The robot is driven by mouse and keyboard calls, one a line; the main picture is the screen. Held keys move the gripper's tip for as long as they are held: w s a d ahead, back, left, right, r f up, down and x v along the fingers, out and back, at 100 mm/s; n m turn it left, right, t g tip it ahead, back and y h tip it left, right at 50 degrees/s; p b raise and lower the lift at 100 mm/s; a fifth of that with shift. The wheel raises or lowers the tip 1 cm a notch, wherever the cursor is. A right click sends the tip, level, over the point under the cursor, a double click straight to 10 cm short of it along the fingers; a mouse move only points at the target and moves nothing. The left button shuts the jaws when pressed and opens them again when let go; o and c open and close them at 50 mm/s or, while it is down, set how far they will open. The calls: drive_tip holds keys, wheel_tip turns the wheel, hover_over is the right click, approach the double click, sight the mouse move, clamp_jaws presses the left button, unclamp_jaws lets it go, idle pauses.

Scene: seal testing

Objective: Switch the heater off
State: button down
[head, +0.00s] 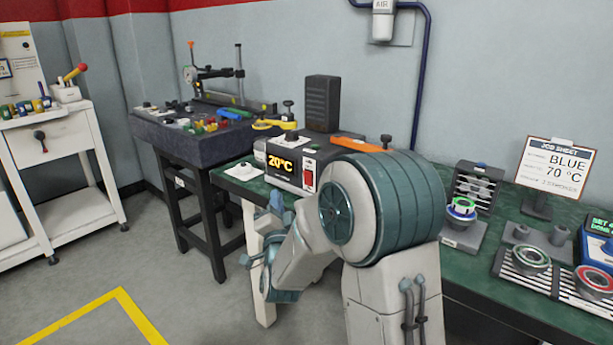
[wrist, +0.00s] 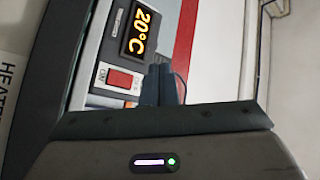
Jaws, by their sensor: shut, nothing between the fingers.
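The heater box (head: 288,182) stands on the green bench, with an orange 20°C display (head: 280,163) and a red rocker switch (head: 309,178) on its front. In the wrist view the display (wrist: 139,33) is lit and turned sideways. The red switch (wrist: 124,79) lies just below it in the picture, with small lettering around it. I cannot tell which way the rocker is tipped. My gripper (wrist: 163,72) is shut and empty, its fingertips beside the switch in the picture. Whether they touch the panel is unclear. In the head view my arm hides the fingertips.
The green bench (head: 470,268) holds a job sheet (head: 553,170) reading BLUE 70 °C, a ring stand (head: 462,212) and a slatted plate with rings. An orange-handled tool (head: 358,143) lies behind the heater. A dark cluttered bench (head: 190,138) stands at left. Floor at front left is clear.

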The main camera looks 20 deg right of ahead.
sight(308, 178)
drive_tip(key=shift+w+d+r+p, duration=0.15)
drive_tip(key=shift+w+d+p, duration=0.2)
drive_tip(key=shift+w+d, duration=0.65)
drive_tip(key=shift+w+d+r+p, duration=0.3)
drive_tip(key=shift+w+d, duration=0.35)
drive_tip(key=shift+d, duration=0.65)
drive_tip(key=shift+w+d+r+p, duration=0.1)
drive_tip(key=shift+w+d+p, duration=0.3)
drive_tip(key=shift+w+d, duration=0.6)
drive_tip(key=shift+s+d+f, duration=0.1)
drive_tip(key=shift+d, duration=0.1)
drive_tip(key=shift+w+d+b, duration=0.25)
drive_tip(key=shift+d+b, duration=0.05)
drive_tip(key=shift+b, duration=0.25)
drive_tip(key=shift+w+d, duration=0.2)
drive_tip(key=shift+d, duration=0.05)
drive_tip(key=shift+a+b, duration=0.1)
drive_tip(key=shift+b, duration=0.25)
drive_tip(key=shift+s+a+b, duration=0.45)
drive_tip(key=shift+a+b, duration=0.1)
drive_tip(key=shift+b, duration=0.05)
